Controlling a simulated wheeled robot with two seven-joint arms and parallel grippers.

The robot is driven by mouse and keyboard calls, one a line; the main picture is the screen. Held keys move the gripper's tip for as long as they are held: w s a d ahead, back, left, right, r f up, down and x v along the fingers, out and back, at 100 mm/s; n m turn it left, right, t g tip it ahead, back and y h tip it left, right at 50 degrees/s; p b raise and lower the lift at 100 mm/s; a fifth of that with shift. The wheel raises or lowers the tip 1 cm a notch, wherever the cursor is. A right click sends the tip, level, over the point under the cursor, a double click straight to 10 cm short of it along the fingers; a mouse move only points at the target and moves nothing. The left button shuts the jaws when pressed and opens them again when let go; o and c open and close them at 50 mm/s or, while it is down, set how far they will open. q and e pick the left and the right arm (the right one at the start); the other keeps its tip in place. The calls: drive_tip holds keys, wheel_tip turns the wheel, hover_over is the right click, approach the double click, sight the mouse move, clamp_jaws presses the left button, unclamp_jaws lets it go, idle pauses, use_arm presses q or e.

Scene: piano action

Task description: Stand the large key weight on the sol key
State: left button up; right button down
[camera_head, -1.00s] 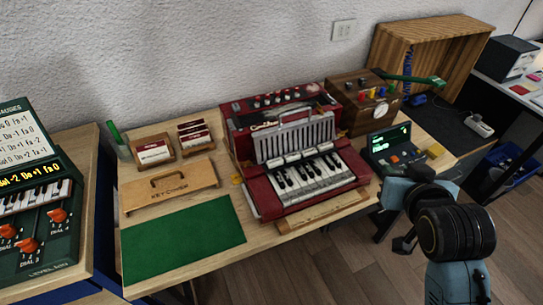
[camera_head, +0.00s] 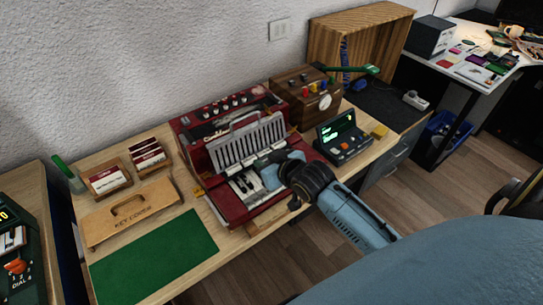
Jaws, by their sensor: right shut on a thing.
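The red accordion-like instrument (camera_head: 222,201) stands on the wooden table with its black and white keys (camera_head: 236,188) facing up. My right gripper (camera_head: 262,178) reaches in from the lower right and is over the right part of the keys. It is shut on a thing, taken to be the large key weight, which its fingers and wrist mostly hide. I cannot tell whether that thing touches a key. The sol key cannot be picked out at this size. My left gripper is not in view.
A wooden key cover (camera_head: 131,213) and a green mat (camera_head: 155,255) lie left of the instrument. Card holders (camera_head: 108,181) stand behind them. A wooden box with coloured knobs (camera_head: 306,94) and a small screen device (camera_head: 343,138) stand to the right. A yellow block (camera_head: 379,131) lies beyond.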

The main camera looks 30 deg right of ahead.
drive_tip(key=d+f+b, duration=0.1)
drive_tip(key=f+b, duration=0.3)
drive_tip(key=f, duration=0.1)
drive_tip(key=d+f+b, duration=0.1)
drive_tip(key=f+b, duration=0.1)
drive_tip(key=shift+w+d+f, duration=0.2)
drive_tip(key=shift+d+f, duration=0.15)
drive_tip(key=shift+s+p, duration=0.15)
drive_tip(key=shift+p, duration=0.25)
idle(0.6)
drive_tip(key=shift+f+b, duration=0.4)
drive_tip(key=shift+f, duration=0.4)
idle(0.9)
drive_tip(key=c, duration=1.2)
unclamp_jaws()
drive_tip(key=shift+o, duration=0.2)
